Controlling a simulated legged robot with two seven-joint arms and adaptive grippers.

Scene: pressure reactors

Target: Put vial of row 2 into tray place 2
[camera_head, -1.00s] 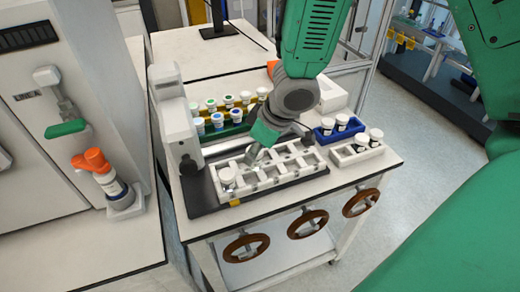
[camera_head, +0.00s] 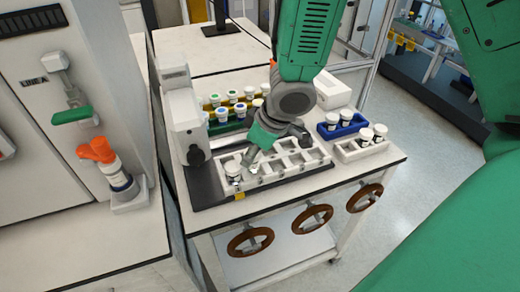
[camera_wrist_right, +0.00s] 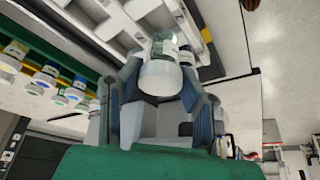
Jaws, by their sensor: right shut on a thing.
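My right gripper (camera_head: 248,161) is low over the left part of the white tray (camera_head: 290,172) with square places. It is shut on a white-capped vial (camera_wrist_right: 162,75), which shows clearly in the wrist view with its glass end towards the tray. In the head view the fingers mostly hide this vial, and I cannot tell whether it touches the tray. Another vial (camera_head: 233,171) stands in the tray's left end, close beside the gripper. My left gripper is not in view.
Rows of capped vials (camera_head: 222,115) stand in coloured racks behind the tray. A blue holder (camera_head: 341,129) and a small white holder (camera_head: 349,154), each with two vials, stand at right. A grey-white device (camera_head: 185,125) rises at the tray's left.

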